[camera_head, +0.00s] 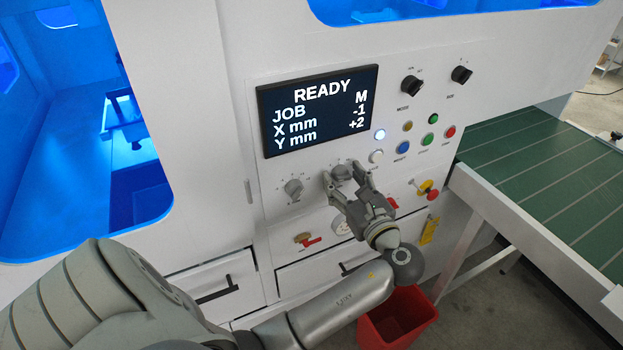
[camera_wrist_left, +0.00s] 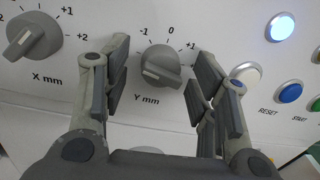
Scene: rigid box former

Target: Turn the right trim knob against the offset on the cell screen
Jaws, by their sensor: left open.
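The cell screen (camera_head: 318,108) reads READY, JOB M, X mm -1, Y mm +2. The right trim knob (camera_head: 341,172) is the grey Y mm knob; it also shows in the left wrist view (camera_wrist_left: 161,66), with -1, 0 and +1 marks readable around it. A pale line shows on its lower left face. My left gripper (camera_head: 345,180) is open, with one finger on each side of this knob. In the left wrist view a gap shows on the knob's left; the right finger is close to it. The left trim knob (camera_head: 293,187), X mm (camera_wrist_left: 34,36), stands to the left.
White RESET (camera_wrist_left: 246,74) and blue buttons (camera_wrist_left: 290,92) sit right of the gripper. Two black selector knobs (camera_head: 411,85) are higher up. A red-and-yellow switch (camera_head: 427,188) is lower right. A red bin (camera_head: 398,318) stands below; a green conveyor (camera_head: 545,170) runs at right.

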